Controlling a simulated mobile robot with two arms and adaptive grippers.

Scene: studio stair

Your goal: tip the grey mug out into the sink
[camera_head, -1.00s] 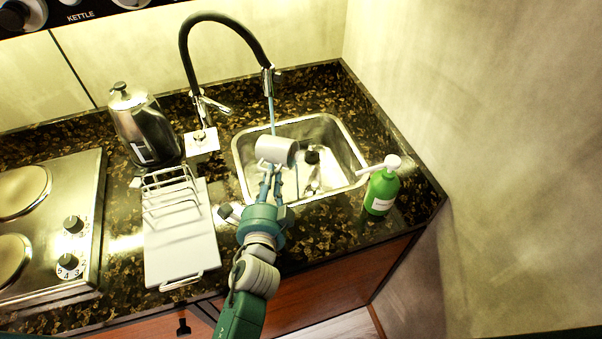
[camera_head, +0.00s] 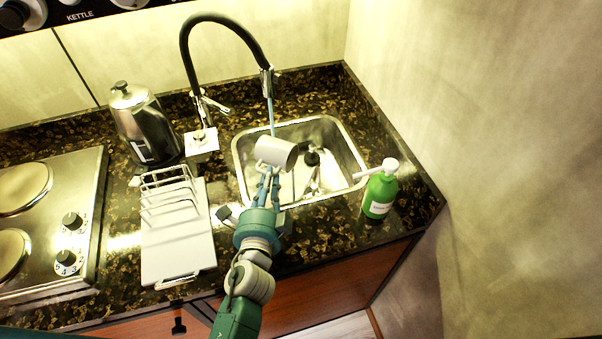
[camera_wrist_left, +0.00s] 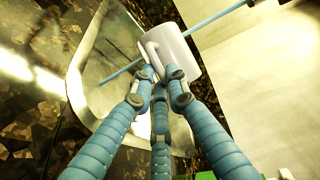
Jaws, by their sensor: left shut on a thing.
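The grey mug (camera_head: 275,152) looks pale and lies tilted on its side over the sink (camera_head: 240,172), its mouth toward the right of the picture. My left gripper (camera_head: 269,176) is shut on it, with blue fingers at the mug's near side. In the left wrist view, the mug (camera_wrist_left: 178,52) is held at its handle side by the fingers (camera_wrist_left: 158,80), above the steel basin (camera_wrist_left: 95,75). The inside of the mug is mostly hidden, so I cannot tell what is in it. My right gripper is not in view.
A black hose tap (camera_head: 222,25) arches over the sink, with a blue stream (camera_head: 271,115) below its spout. A green soap bottle (camera_head: 380,192) stands right of the sink. A rack on a white board (camera_head: 180,250), a kettle (camera_head: 147,130) and a hob (camera_head: 50,220) are left.

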